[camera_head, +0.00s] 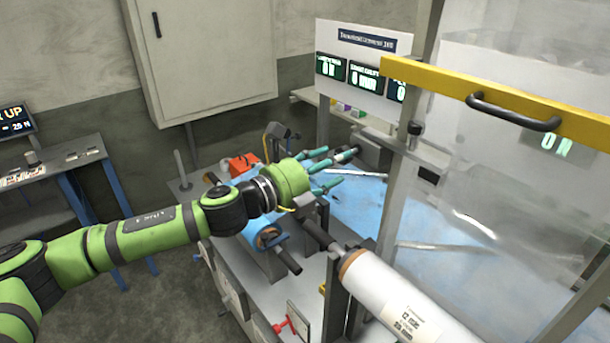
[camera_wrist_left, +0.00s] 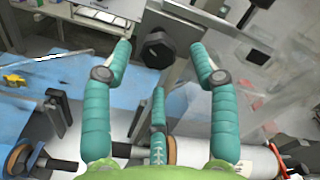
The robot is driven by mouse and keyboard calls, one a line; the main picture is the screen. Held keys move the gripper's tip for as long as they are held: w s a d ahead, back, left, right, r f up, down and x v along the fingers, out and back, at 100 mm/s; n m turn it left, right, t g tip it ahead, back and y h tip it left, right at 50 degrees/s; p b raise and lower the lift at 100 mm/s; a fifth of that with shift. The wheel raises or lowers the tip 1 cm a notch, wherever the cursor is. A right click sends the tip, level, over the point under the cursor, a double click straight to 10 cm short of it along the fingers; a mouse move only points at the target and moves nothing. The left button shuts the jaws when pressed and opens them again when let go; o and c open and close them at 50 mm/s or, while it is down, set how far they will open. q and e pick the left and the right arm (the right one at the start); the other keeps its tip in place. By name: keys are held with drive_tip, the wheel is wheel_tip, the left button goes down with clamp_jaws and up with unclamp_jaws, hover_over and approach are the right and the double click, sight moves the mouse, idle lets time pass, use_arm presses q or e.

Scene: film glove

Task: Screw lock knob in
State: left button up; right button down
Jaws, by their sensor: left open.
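A black lock knob (camera_wrist_left: 158,47) with a faceted rim shows in the left wrist view, in front of a grey metal block. In the head view, the dark knob (camera_head: 346,155) sits at the grey block (camera_head: 371,153) by my fingertips. My left gripper (camera_head: 335,169) has three teal fingers, spread open and empty. In the wrist view, the fingers of my left gripper (camera_wrist_left: 160,62) stand on either side of the knob and below it, seemingly apart from it. I cannot tell how deep the knob sits. My right gripper is not in view.
A white film roll (camera_head: 385,295) lies in front of the gripper, and a blue roll (camera_head: 262,232) is below the arm. A clear guard with a yellow bar (camera_head: 450,84) stands at the right. An orange box (camera_head: 243,164) stands behind the arm.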

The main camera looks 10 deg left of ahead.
use_arm(q)
drive_tip(key=v, duration=0.9)
drive_tip(key=shift+d+r, duration=0.1)
drive_tip(key=shift+d, duration=0.05)
